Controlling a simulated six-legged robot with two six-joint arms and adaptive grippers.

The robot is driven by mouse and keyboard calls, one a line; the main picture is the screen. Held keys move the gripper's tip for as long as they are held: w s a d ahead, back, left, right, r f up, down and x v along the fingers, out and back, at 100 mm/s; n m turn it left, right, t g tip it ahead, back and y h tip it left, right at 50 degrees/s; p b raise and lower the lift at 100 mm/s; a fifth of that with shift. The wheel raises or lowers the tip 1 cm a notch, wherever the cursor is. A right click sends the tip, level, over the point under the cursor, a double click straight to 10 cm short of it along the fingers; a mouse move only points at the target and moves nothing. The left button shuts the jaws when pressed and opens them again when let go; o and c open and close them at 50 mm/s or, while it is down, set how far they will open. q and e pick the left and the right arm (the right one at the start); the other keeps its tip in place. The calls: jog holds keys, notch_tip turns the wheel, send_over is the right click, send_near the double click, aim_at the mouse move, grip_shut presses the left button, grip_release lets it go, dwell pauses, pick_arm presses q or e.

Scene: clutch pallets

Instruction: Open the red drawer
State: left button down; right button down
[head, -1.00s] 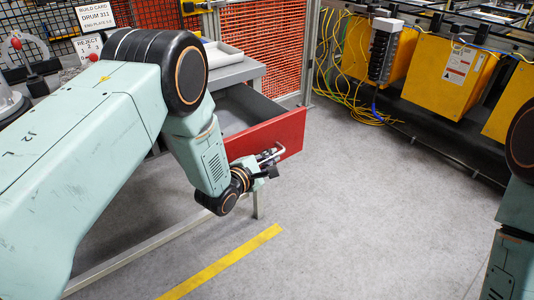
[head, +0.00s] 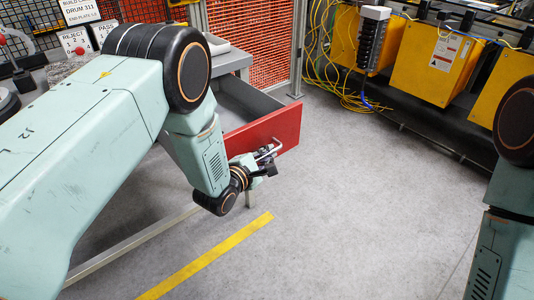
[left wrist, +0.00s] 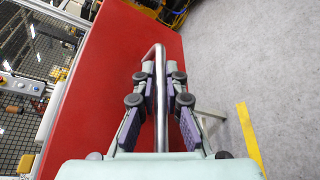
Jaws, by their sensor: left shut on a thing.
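The red drawer (head: 284,127) is pulled out from the grey bench, and part of its grey inside shows behind the red front in the head view. In the left wrist view, the red front (left wrist: 105,75) fills the left and middle. A metal bar handle (left wrist: 160,80) stands out from it. My left gripper (head: 266,158) is at the drawer front, shut on the handle. Its fingers (left wrist: 159,95) sit on both sides of the bar in the left wrist view. My right arm shows at the right edge of the head view, but its gripper is out of view.
Yellow boxes (head: 433,65) and loose yellow cables (head: 345,95) stand along the back right. An orange mesh fence (head: 262,45) is behind the drawer. A yellow floor line (head: 208,256) runs in front. The grey floor to the right is clear.

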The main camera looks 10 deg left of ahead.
pick_arm(q)
jog(key=c, duration=1.4)
grip_release()
jog(key=shift+s, duration=0.1)
jog(key=v, duration=1.2)
jog(key=shift+r, duration=0.1)
